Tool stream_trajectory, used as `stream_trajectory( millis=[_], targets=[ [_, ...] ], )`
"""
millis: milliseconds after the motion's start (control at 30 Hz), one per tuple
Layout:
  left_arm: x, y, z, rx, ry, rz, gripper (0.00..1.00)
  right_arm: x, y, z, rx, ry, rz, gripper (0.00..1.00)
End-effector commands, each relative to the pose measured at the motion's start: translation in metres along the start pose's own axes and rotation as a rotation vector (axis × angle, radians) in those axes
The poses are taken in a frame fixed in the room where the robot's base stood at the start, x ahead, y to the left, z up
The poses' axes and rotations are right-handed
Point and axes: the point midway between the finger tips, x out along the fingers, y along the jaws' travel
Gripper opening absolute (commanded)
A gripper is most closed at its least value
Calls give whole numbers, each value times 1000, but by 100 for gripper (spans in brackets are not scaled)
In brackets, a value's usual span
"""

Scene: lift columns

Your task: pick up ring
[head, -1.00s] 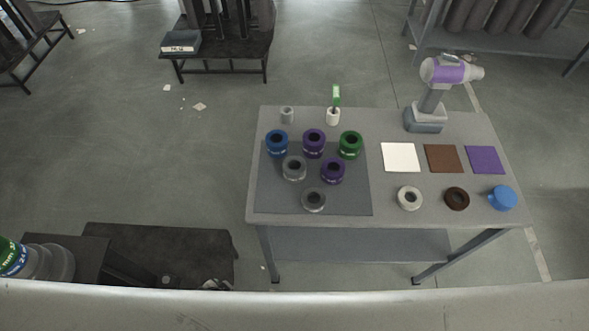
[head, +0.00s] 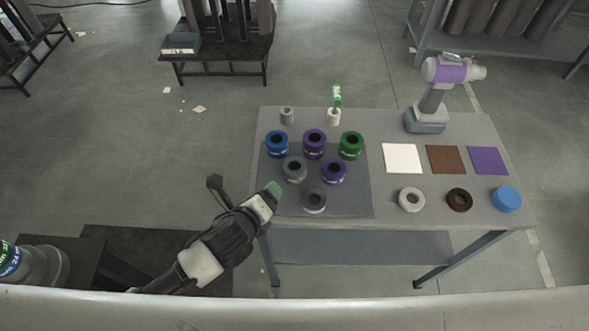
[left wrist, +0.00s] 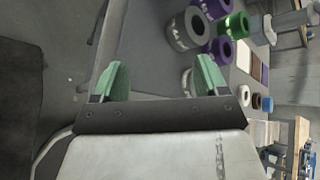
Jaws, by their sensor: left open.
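Several thick rings stand on the dark mat (head: 352,205): blue (head: 277,152), purple (head: 314,152), green (head: 351,153), grey (head: 294,176), a second purple (head: 334,179) and a front grey ring (head: 314,209). Flatter white (head: 411,208) and brown (head: 459,206) rings lie to the right. Which ring the task means is not clear. My left gripper (head: 271,195) is open and empty by the table's left front edge, left of the front grey ring. In the left wrist view its green fingers (left wrist: 162,80) are apart; one partly hides a grey ring (left wrist: 186,80). My right gripper is not in view.
A blue round piece (head: 506,199) and white, brown and purple squares (head: 486,160) lie on the table's right. A drill (head: 430,100) stands behind them. A small grey cylinder (head: 287,116) and a green-topped item (head: 335,105) stand at the back.

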Motion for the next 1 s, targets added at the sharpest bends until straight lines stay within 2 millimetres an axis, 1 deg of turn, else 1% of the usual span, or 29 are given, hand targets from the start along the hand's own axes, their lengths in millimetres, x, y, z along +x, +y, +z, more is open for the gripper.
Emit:
stream_trajectory(
  millis=[33,100,200,300,367,433,600,700,867,1000],
  targets=[
    [4,-7,2,177,-10,-47,74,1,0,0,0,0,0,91],
    [6,-14,0,420,-23,-109,74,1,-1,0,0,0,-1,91],
    [8,-21,-2,693,-45,-174,74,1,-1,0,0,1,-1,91],
    [9,-23,-4,860,-61,-211,74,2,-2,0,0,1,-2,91],
    [11,-24,-5,912,-67,-222,74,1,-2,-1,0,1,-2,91],
    [17,-25,-6,939,-70,-229,74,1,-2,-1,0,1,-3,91],
    [43,-32,-7,937,-70,-228,74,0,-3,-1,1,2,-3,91],
    [56,-34,-8,936,-70,-228,74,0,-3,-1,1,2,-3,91],
    [66,-37,-8,935,-70,-227,74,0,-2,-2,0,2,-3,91],
    [82,-40,-8,934,-68,-226,74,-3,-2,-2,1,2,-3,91]
  ],
)
